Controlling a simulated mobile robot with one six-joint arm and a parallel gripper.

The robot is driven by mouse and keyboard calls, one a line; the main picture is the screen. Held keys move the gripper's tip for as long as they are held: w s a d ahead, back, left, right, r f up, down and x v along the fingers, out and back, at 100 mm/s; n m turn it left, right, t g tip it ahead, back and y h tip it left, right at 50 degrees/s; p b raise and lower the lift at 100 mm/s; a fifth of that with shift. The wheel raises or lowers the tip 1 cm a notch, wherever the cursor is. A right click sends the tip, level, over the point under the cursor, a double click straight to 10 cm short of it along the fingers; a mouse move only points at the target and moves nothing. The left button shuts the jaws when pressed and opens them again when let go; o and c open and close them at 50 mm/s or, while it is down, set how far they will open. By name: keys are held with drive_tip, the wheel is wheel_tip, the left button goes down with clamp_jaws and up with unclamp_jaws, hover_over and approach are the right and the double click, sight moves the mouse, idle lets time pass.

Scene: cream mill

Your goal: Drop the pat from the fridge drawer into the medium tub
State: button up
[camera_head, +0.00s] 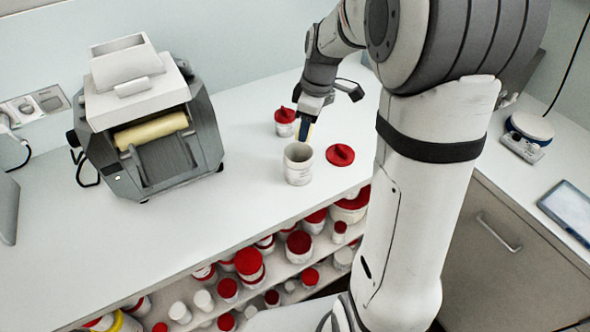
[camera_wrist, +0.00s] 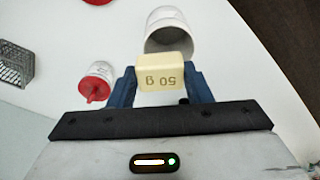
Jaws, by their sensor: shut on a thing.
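The pat is a pale yellow block marked "50 g", held between the blue fingers in the wrist view (camera_wrist: 165,73). My gripper (camera_head: 306,132) is shut on it, and only a thin yellowish part of the pat (camera_head: 312,131) shows in the head view. An open white tub (camera_head: 298,172) stands on the counter, just below and in front of my gripper in the head view. In the wrist view the tub (camera_wrist: 160,22) shows beyond the pat, its mouth partly hidden by it. Its inside looks pale; I cannot see any contents.
A small tub with a red lid (camera_head: 285,124) stands behind the open tub. A loose red lid (camera_head: 340,155) lies to its right. A grey and white mill (camera_head: 150,120) with a yellow roller stands at left. Shelves below (camera_head: 280,278) hold several red-lidded tubs. The counter's front left is clear.

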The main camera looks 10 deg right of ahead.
drive_tip(key=shift+f, duration=0.15)
drive_tip(key=o, duration=1.1)
drive_tip(key=shift+c, duration=0.2)
wheel_tip(320, 180, up, 8)
drive_tip(key=d, duration=0.1)
drive_tip(key=shift+s+b, duration=0.35)
drive_tip(key=shift+b, duration=0.1)
drive_tip(key=shift+s+f, duration=0.1)
drive_tip(key=s+a+f+m+t, duration=0.1)
drive_tip(key=s+m, duration=0.5)
drive_tip(key=s, duration=0.4)
drive_tip(key=s+f+m+t+h, duration=0.1)
drive_tip(key=s+f+m, duration=0.1)
drive_tip(key=s+m, duration=0.4)
drive_tip(key=s, duration=0.4)
drive_tip(key=shift+s+a+f+h, duration=0.2)
drive_tip(key=shift+a+h, duration=0.1)
drive_tip(key=shift+a, duration=0.1)
